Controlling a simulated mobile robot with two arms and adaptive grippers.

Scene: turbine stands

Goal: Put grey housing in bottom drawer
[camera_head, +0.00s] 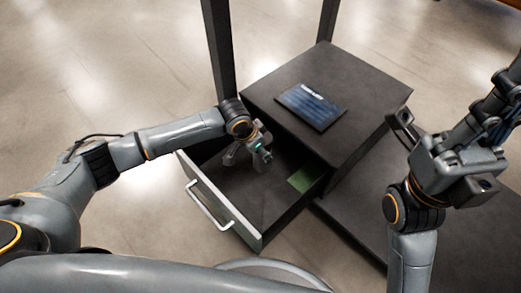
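The open drawer (220,215) has a pale front and a light bar handle, and it juts out from the dark cabinet (300,62). My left gripper (248,158) reaches down into the drawer, near its back left. Its fingers are small and partly hidden by the wrist, so their opening is unclear. I cannot make out a separate grey housing; any grey part there blends with the gripper. My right gripper (492,112) is raised at the right edge, away from the drawer, its tips partly cut off. No housing shows at it.
A dark tablet-like panel (312,106) with a blue screen lies on the cabinet top. A green patch (307,177) shows in the drawer near the cabinet. Dark posts (218,50) rise behind. A dark platform (350,225) lies right of the drawer. The drawer's front floor is clear.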

